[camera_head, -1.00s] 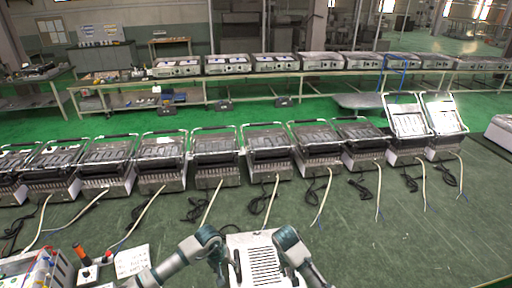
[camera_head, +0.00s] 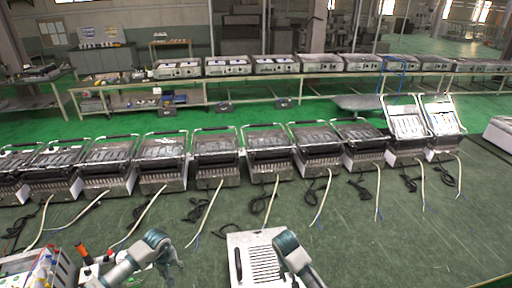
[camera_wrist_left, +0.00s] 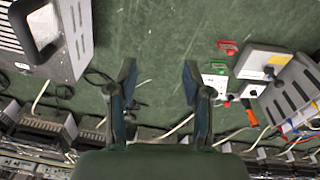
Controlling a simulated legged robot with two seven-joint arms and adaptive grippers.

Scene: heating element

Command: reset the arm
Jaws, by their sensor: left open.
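My left gripper (camera_head: 174,270) is at the lower middle-left of the head view, between the white slotted unit and the small test devices. In the left wrist view its two fingers (camera_wrist_left: 160,75) are spread apart with only green bench surface between them, so it is open and empty. The white slotted heating unit (camera_head: 250,262) lies at the bottom centre of the head view and at the upper left of the wrist view (camera_wrist_left: 72,52), apart from the left gripper. My right arm (camera_head: 293,252) crosses the unit's right side; its fingers do not show.
A row of heating units (camera_head: 215,172) with cables lies across the green bench. At lower left are a tester box (camera_head: 35,268) with coloured leads and an orange-handled tool (camera_head: 82,250). The bench at lower right is clear.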

